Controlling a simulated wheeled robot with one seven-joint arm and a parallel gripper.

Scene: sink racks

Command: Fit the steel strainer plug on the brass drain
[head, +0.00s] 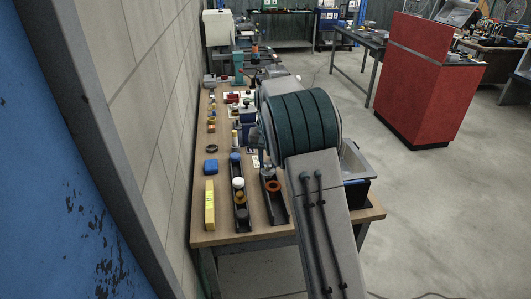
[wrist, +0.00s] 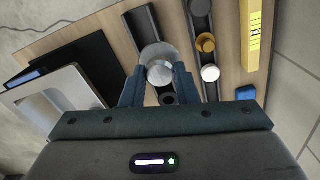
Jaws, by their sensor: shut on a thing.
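In the wrist view my gripper (wrist: 158,84) is shut on a round, bright steel piece, the strainer plug (wrist: 160,72). It is held over a dark rack (wrist: 140,22), and I cannot tell whether it touches anything below. A brass-coloured round piece, which looks like the brass drain (wrist: 205,43), sits in the neighbouring dark rack (wrist: 199,24). It also shows in the head view (head: 240,197).
A white piece (wrist: 210,73) sits beside the brass-coloured one. An orange ring (head: 274,186) lies in the right rack. A grey sink basin (head: 355,164) stands at right, partly hidden.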

